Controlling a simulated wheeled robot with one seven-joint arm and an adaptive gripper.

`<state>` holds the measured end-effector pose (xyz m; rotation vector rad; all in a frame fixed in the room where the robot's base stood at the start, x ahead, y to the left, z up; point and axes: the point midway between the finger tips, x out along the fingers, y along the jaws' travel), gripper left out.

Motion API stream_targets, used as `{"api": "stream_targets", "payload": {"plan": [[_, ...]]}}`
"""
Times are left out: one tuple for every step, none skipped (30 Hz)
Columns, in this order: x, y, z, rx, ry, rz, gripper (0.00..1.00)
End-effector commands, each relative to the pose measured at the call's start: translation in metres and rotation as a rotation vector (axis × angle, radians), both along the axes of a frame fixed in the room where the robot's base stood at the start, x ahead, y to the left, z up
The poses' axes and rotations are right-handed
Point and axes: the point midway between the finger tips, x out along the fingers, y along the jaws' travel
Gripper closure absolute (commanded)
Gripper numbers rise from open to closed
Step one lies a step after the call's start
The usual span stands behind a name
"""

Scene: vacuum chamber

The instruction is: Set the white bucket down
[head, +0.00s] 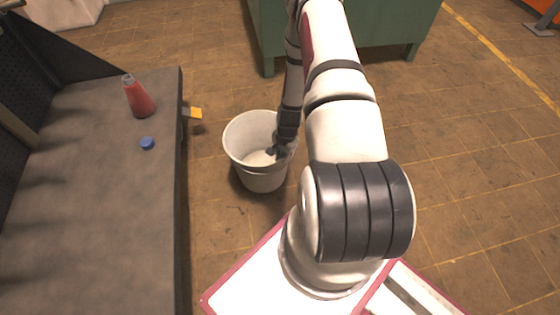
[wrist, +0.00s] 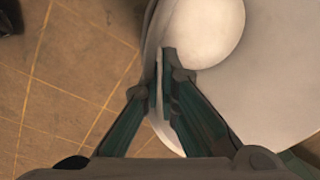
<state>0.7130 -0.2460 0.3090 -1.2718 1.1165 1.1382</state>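The white bucket (head: 262,180) is upright over the tiled floor, right of the dark workbench. I cannot tell whether its base touches the floor. My gripper (head: 279,150) is at the bucket's right rim, partly hidden by my arm and the bucket wall. In the wrist view my gripper (wrist: 163,82) has one finger inside and one outside the wall of the bucket (wrist: 265,85), pinching its rim. The inside of the bucket looks empty.
The dark workbench (head: 95,220) on the left holds a red bottle (head: 140,100) and a blue cap (head: 147,143). A yellow piece (head: 195,113) sticks out from its edge. A green cabinet (head: 390,25) stands behind. Open floor (head: 470,160) lies to the right.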

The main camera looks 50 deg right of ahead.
Motion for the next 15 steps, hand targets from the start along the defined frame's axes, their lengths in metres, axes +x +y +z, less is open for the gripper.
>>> {"api": "stream_targets", "payload": {"plan": [[0.007, -0.001, -0.001, -0.002, -0.002, 0.001, 1.0], [0.009, -0.001, -0.001, -0.002, -0.002, 0.001, 1.0], [0.011, -0.001, -0.001, -0.002, -0.002, 0.0, 1.0], [0.012, -0.001, -0.001, -0.002, -0.002, 0.0, 1.0], [0.012, -0.001, -0.001, -0.002, -0.001, 0.0, 1.0], [0.013, -0.001, -0.003, -0.001, -0.001, -0.001, 1.0], [0.013, -0.001, -0.005, -0.001, -0.001, -0.001, 1.0], [0.013, -0.001, -0.008, -0.001, -0.001, -0.001, 1.0], [0.012, -0.001, -0.013, -0.001, -0.001, 0.0, 1.0], [0.012, -0.001, -0.017, -0.001, -0.001, 0.0, 1.0], [0.012, -0.001, -0.021, -0.001, -0.001, 0.0, 1.0], [0.012, -0.001, -0.027, -0.001, -0.001, 0.001, 1.0], [0.012, -0.001, -0.031, 0.0, 0.0, 0.0, 1.0], [0.012, -0.001, -0.034, 0.0, 0.0, 0.0, 1.0], [0.012, -0.001, -0.036, -0.001, -0.001, 0.0, 1.0]]}}
